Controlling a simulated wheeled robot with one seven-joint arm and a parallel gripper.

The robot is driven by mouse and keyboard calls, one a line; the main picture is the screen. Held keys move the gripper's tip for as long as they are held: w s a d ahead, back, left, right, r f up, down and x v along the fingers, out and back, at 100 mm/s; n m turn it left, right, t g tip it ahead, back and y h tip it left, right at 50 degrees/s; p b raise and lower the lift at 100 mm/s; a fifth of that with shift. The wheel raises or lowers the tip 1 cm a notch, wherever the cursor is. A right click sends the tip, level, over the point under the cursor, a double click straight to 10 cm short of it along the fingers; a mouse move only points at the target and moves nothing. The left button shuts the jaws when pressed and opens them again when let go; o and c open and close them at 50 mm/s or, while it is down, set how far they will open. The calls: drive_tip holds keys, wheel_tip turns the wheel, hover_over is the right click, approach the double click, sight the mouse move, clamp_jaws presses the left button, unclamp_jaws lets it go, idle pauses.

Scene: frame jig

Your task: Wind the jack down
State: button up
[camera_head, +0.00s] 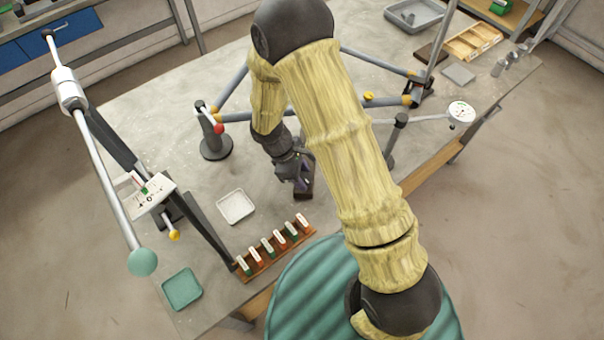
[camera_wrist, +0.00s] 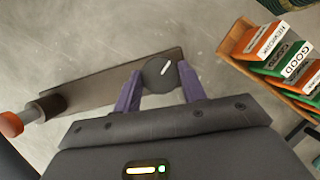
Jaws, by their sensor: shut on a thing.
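My gripper (camera_wrist: 160,88) has its two purple fingers shut on a round dark knob (camera_wrist: 159,73) with a white mark line, seen from above in the wrist view. The knob sits over a long dark plate (camera_wrist: 95,83) on the grey bench; I take this to be the jack, though its height cannot be told. In the head view my gripper (camera_head: 302,182) is low over the bench at a small dark block (camera_head: 303,192), largely covering the knob.
A rack of labelled blocks (camera_head: 243,272) stands near the front edge, with a white tray (camera_head: 236,207) and green tray (camera_head: 183,289) nearby. Frame tubes (camera_head: 376,61) and a dial gauge (camera_head: 461,111) are behind and right.

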drive_tip(key=o, duration=1)
drive_tip(key=b+v, duration=0.1)
drive_tip(key=v, duration=1.6)
drive_tip(key=shift+a+r, duration=0.15)
drive_tip(key=shift+a, duration=0.1)
drive_tip(key=m+y, duration=0.2)
drive_tip(key=m, duration=0.4)
hover_over(311, 179)
drive_tip(key=s+d+m+t, duration=0.1)
drive_tip(key=s+d+m, duration=0.1)
drive_tip(key=d+m, duration=0.1)
drive_tip(key=s+d+r+m+t+y, duration=0.1)
drive_tip(key=d+m, duration=0.2)
drive_tip(key=s+d+r+m+t+y, duration=0.1)
drive_tip(key=s+d+m, duration=0.1)
drive_tip(key=d+m, duration=0.1)
drive_tip(key=shift+s+d+t, duration=0.3)
drive_tip(key=shift+s+d, duration=0.05)
drive_tip(key=shift+d, duration=0.05)
